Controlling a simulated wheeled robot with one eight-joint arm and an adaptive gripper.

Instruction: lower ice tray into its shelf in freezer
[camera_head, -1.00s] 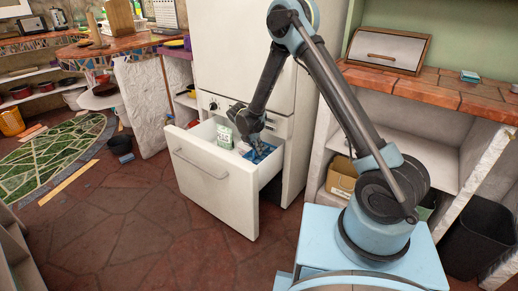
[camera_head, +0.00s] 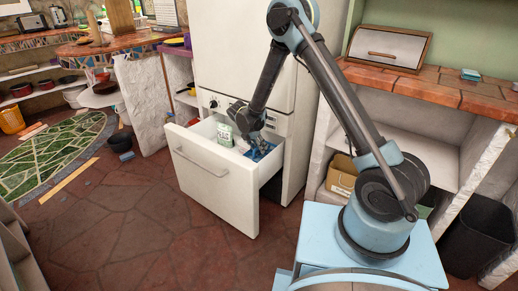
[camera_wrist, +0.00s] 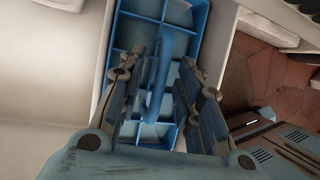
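The blue ice tray (camera_head: 262,150) lies inside the pulled-out freezer drawer (camera_head: 215,183), at its right side. In the wrist view the tray (camera_wrist: 126,38) shows several compartments and a raised blue handle (camera_wrist: 161,75) along its middle. My gripper (camera_head: 256,146) is down in the drawer over the tray. In the wrist view my gripper (camera_wrist: 164,84) has one finger on each side of the handle, with gaps visible beside it, so it looks open. The tray's underside and its contact with the drawer floor are hidden.
A pale green-and-white packet (camera_head: 225,134) stands in the drawer left of the tray. The freezer body (camera_head: 243,55) rises behind. A counter (camera_head: 440,88) with a bread box (camera_head: 389,48) stands to the right. The stone floor before the drawer is clear.

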